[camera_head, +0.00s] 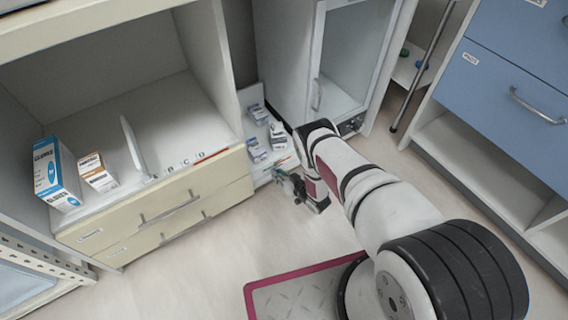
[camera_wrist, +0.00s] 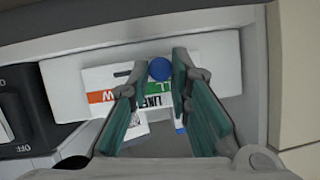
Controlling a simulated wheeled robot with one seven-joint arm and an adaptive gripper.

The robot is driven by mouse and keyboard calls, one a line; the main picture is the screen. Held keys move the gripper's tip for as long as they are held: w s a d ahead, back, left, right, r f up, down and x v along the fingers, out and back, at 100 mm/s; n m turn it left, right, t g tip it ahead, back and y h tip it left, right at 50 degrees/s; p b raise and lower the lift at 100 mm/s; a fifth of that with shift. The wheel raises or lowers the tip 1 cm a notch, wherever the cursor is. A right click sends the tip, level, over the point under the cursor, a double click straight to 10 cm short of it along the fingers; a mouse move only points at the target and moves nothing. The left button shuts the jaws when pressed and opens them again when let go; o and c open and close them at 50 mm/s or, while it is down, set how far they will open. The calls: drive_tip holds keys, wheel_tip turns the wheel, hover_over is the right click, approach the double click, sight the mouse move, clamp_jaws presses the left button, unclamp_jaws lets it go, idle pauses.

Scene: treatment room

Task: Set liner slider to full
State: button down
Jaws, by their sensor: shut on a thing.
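The liner slider has a round blue knob (camera_wrist: 159,69) on a white label plate (camera_wrist: 100,75) in the wrist view. The label carries "LINER", an orange patch at its left and a green patch with "LL" showing under the knob. A short dark slot runs left of the knob. My gripper (camera_wrist: 160,66) has its two green-padded fingers on either side of the knob, shut on it. In the head view my gripper (camera_head: 286,182) is low in front of the narrow unit beside the drawers; the slider cannot be made out there.
A black switch marked "OFF" (camera_wrist: 30,125) is left of the label. In the head view, cream drawers (camera_head: 165,215) stand left, small boxes (camera_head: 257,150) sit on the narrow unit, a glass-door cabinet (camera_head: 350,60) stands behind, and blue drawers (camera_head: 520,70) are right.

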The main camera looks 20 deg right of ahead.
drive_tip(key=shift+s+a, duration=0.2)
drive_tip(key=shift+a, duration=0.3)
drive_tip(key=c, duration=1.5)
unclamp_jaws()
drive_tip(key=shift+a, duration=0.1)
drive_tip(key=shift+o, duration=0.2)
drive_tip(key=v, duration=1.2)
